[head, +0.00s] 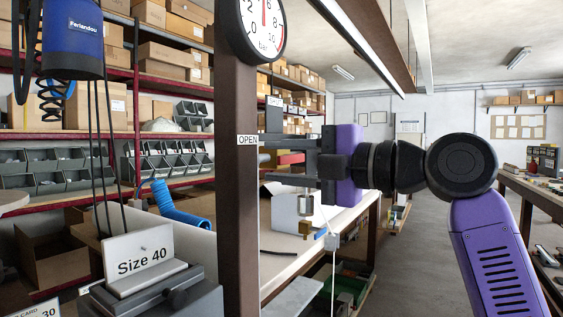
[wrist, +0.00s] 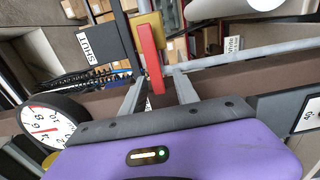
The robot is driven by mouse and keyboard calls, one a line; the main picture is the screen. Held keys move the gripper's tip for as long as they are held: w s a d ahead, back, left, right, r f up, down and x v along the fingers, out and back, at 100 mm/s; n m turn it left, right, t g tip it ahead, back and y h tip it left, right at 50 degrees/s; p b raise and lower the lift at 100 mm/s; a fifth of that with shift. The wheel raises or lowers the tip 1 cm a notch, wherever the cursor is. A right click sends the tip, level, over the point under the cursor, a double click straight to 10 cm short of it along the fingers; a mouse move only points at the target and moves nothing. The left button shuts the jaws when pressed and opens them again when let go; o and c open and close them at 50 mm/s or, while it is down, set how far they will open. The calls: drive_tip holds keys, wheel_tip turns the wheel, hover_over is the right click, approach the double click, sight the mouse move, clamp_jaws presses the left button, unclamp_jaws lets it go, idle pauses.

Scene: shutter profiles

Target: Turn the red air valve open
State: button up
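The red valve lever (wrist: 151,62) shows in the wrist view, with a brass-yellow part (wrist: 148,30) at its far end. A SHUT plate (wrist: 90,46) is just left of it. My gripper (wrist: 160,73) is open, its two grey fingers on either side of the lever's near end. The left finger is close to the lever; a gap shows on the right. In the head view my gripper (head: 264,158) reaches left to the brown post (head: 238,200). An OPEN label (head: 248,140) is by the post.
A pressure gauge (head: 262,25) is on the post above my gripper. A grey pipe (wrist: 245,56) runs right from the valve in the wrist view. A Size 40 block (head: 140,265) and a hanging blue tool (head: 72,38) are left of the post. A workbench (head: 345,222) stands behind.

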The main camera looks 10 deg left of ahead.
drive_tip(key=v, duration=0.8)
